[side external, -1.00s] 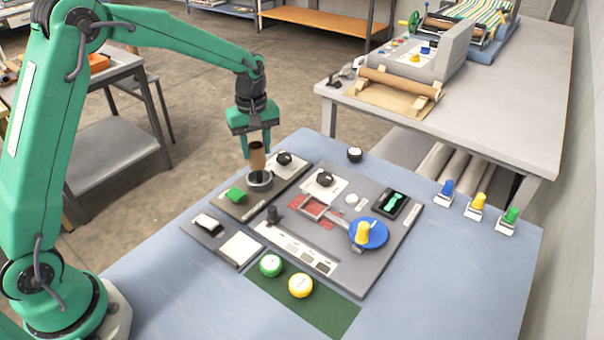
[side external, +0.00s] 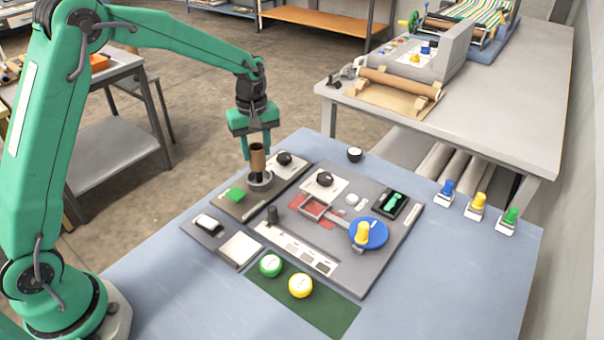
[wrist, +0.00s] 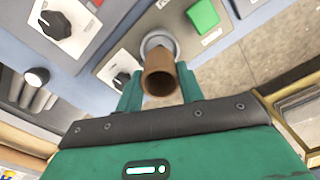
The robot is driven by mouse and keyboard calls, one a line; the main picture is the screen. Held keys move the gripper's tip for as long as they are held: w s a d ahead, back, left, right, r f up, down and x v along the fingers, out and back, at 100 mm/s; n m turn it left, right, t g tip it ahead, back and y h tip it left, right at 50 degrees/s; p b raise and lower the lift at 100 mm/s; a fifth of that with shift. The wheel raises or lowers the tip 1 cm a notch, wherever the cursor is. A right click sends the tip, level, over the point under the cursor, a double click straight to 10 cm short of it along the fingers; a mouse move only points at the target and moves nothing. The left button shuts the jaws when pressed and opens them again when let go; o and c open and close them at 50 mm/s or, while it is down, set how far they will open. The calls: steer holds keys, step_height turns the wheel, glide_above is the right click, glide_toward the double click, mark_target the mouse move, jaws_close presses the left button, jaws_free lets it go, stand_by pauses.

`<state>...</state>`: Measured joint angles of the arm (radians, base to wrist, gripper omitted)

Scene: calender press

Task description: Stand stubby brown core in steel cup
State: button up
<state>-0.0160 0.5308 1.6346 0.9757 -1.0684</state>
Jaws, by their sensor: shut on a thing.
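The stubby brown core (side external: 257,158) is an upright, hollow tube held between the two fingers of my gripper (side external: 258,150). In the wrist view, the core (wrist: 159,83) shows its dark open end, with a green finger of my gripper (wrist: 160,90) on each side. The steel cup (side external: 261,183) is a short round grey cup on a dark panel, directly below the core. The cup also shows past the core in the wrist view (wrist: 155,39). The core's lower end is at or just above the cup's mouth; I cannot tell whether it has entered.
A green button (side external: 235,195) and a black knob (side external: 284,158) flank the cup on its panel. A larger panel (side external: 378,272) with a blue disc (side external: 369,233) lies to the right. Green and yellow round pieces (side external: 271,265) sit in front. Blue tabletop is clear at the front.

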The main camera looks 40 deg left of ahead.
mark_target(258, 165)
steer(key=shift+f, duration=2.8)
stand_by(1.3)
steer(key=o, duration=1.6)
steer(key=shift+r, duration=0.1)
steer(key=shift+r, duration=3.45)
